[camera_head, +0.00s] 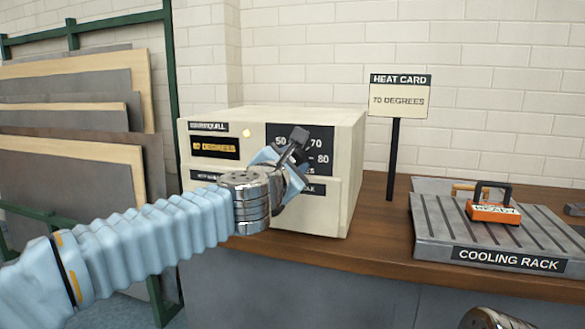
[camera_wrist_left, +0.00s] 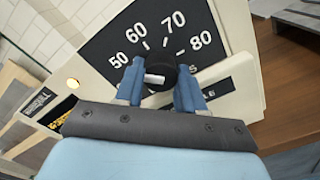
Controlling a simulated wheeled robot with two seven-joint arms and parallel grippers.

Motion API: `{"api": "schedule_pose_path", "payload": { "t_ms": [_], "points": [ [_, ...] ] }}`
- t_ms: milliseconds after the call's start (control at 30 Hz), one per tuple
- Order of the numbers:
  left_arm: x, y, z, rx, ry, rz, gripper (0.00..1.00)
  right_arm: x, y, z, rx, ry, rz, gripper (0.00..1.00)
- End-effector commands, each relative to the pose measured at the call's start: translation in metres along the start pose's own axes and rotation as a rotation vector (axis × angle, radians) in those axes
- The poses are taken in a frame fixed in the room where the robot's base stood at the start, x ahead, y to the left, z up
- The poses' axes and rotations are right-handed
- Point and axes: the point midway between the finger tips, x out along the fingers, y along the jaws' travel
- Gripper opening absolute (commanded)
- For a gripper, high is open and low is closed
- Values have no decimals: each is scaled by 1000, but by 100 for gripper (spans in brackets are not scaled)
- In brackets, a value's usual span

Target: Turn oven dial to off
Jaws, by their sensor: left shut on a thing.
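The cream oven (camera_head: 345,150) stands on the wooden counter. Its black dial panel (camera_head: 325,145) shows 50, 70 and 80 in the head view, and 60 also shows in the wrist view. My left gripper (camera_wrist_left: 160,90) is shut on the black dial (camera_wrist_left: 160,66), one blue finger on each side. The dial has a white mark on its face; which number it points to, I cannot tell. My left gripper (camera_head: 283,165) covers the dial in the head view. The oven's display (camera_head: 215,148) has amber text in degrees, its first digit unclear. A small lamp (camera_head: 246,133) glows beside it.
A heat card (camera_head: 400,97) reading 70 DEGREES stands on a post right of the oven. A grey cooling rack (camera_head: 500,235) holds an orange block with a handle (camera_head: 492,212). Shelved boards (camera_head: 75,110) stand at the left. Some counter (camera_head: 385,235) is clear.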

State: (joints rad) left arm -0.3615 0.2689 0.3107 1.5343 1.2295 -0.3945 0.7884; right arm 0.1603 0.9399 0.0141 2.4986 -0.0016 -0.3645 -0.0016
Motion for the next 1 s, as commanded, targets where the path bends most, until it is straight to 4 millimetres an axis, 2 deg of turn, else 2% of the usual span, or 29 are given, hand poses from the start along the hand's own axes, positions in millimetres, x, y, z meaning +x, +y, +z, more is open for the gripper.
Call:
{"api": "schedule_pose_path", "payload": {
  "t_ms": [600, 1000],
  "points": [
    [1, -3, -4, -555, 5, -1, 8, 22, 16, -5, 10, 13, 11, 43],
    [1, -3, -3, -750, 6, -2, 8, 29, 22, -6, 14, 17, 15, 43]
  ]
}}
